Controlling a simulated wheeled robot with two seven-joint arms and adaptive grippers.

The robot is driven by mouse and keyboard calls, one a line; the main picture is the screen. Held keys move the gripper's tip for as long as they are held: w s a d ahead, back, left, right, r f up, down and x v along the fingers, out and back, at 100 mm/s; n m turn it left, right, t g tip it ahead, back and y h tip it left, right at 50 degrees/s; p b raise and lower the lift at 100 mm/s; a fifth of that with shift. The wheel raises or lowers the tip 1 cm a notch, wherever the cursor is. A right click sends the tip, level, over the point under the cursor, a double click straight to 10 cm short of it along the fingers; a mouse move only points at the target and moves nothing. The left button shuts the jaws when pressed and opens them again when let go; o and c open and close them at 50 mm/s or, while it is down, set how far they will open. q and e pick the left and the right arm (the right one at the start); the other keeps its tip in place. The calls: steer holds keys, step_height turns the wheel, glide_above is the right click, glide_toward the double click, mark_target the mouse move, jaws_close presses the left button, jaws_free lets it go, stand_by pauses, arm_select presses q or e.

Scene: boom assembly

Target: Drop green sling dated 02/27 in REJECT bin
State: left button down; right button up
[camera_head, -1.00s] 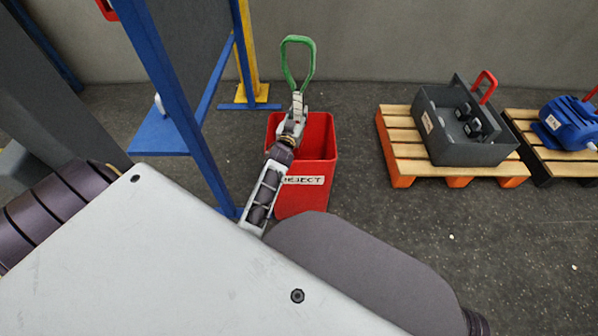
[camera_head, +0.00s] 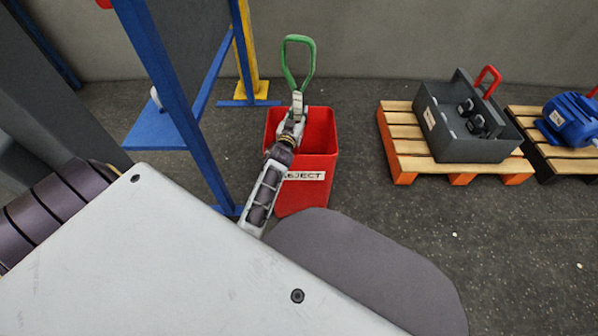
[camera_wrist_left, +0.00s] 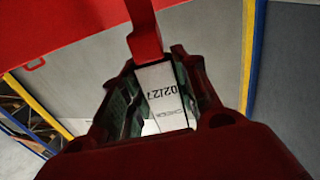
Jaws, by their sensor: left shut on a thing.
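The green sling (camera_head: 298,40) is in my left gripper (camera_head: 298,98), with its loop standing up beyond the fingertips in the head view. The gripper is shut on the sling's lower end. A white tag (camera_wrist_left: 160,92) reading 02/27 shows between the fingers in the left wrist view. The red REJECT bin (camera_head: 308,190) stands on the floor, and in the head view the gripper overlaps its open top. The height of the gripper above the rim is hard to tell. The gripper hides part of the bin's inside. My right gripper is not in view.
A blue frame (camera_head: 190,120) with a yellow post (camera_head: 247,50) stands left of the bin. To the right, a pallet (camera_head: 405,160) bears a grey box (camera_head: 465,148) with a red loop. A blue motor (camera_head: 568,120) sits on another pallet. Floor between bin and pallet is clear.

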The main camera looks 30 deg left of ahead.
mark_target(297, 92)
arm_select(q)
steer(key=shift+r, duration=0.2)
steer(key=c, duration=1)
jaws_free()
steer(key=shift+w, duration=0.1)
steer(key=shift+f, duration=0.15)
steer(key=shift+r, duration=5.2)
steer(key=shift+f, duration=0.1)
